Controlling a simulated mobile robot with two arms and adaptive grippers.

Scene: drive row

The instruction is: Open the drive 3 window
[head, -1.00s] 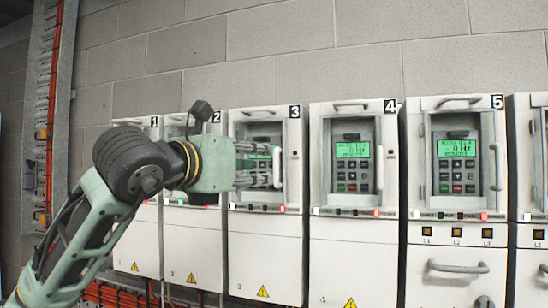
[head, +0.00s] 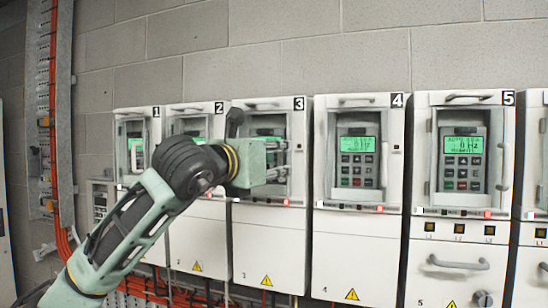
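Drive 3 (head: 270,240) is a white cabinet marked 3, with a recessed window (head: 264,125) and a lit green display in its upper part. My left gripper (head: 285,160) is in front of this window, its fingers reaching to the window's right side. The two fingers are apart, one above the other, with a gap between them; they look open. The gripper and wrist cover much of the window and keypad. The handle on the window's right edge is not clear behind the fingertips, so I cannot tell whether they touch it. My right gripper is not in view.
Drive 2 (head: 198,240) stands close on the left and drive 4 (head: 355,255) close on the right, with drive 5 (head: 450,265) beyond it. Drives 4 and 5 have vertical window handles. A cable tray with orange cables (head: 56,130) runs up the wall at left.

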